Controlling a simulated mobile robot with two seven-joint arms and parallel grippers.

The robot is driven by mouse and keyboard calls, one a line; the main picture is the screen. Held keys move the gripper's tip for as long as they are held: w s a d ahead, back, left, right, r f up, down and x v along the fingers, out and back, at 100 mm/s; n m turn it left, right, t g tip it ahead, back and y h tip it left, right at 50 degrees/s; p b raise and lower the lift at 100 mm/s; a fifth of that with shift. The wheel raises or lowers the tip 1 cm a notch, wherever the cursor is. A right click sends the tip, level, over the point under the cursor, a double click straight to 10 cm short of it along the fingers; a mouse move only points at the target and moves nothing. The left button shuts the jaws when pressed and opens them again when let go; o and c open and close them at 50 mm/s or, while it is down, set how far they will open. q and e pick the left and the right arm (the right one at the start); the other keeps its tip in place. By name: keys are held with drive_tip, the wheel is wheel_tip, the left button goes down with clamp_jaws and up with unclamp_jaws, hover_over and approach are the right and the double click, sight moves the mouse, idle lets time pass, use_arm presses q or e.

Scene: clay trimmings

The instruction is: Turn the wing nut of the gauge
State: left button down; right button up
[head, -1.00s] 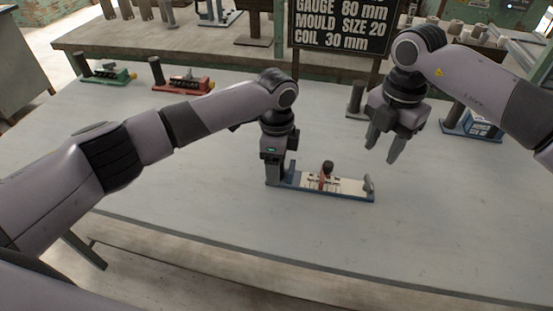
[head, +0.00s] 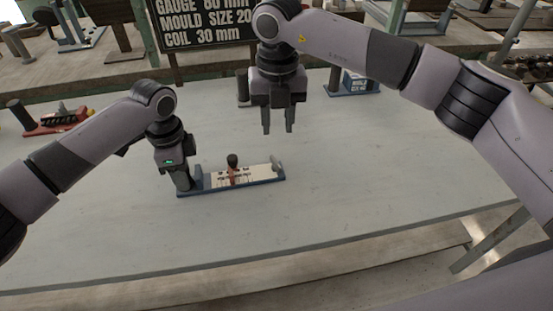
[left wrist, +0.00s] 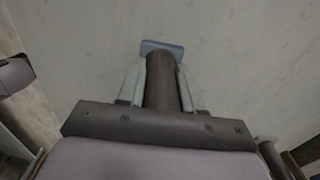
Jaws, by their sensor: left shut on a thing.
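The gauge lies on the grey table, with a blue base (head: 240,187) and a pale scale plate. A brown slider (head: 232,175) stands across the plate, topped by a dark round knob (head: 232,159); I cannot make out wings on it. My left gripper (head: 182,184) is at the gauge's left end. In the left wrist view, its fingers (left wrist: 162,88) are shut on a dark round post (left wrist: 161,80), with a blue base end (left wrist: 162,45) beyond. My right gripper (head: 278,130) hangs open and empty, apart from the gauge, above and behind its right end stop (head: 277,162).
A red device (head: 55,121) stands at the far left of the table and a blue one (head: 352,84) at the back. A dark sign (head: 205,22) reads mould size 20, coil 30 mm. The table in front and right of the gauge is clear.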

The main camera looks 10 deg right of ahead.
sight(278, 165)
drive_tip(key=f+n, duration=0.1)
drive_tip(key=f, duration=0.2)
drive_tip(key=f+n, duration=0.1)
drive_tip(key=f, duration=0.3)
drive_tip(key=f+n, duration=0.2)
drive_tip(key=f, duration=0.2)
drive_tip(key=shift+s+f, duration=0.1)
drive_tip(key=shift+s, duration=0.15)
clamp_jaws()
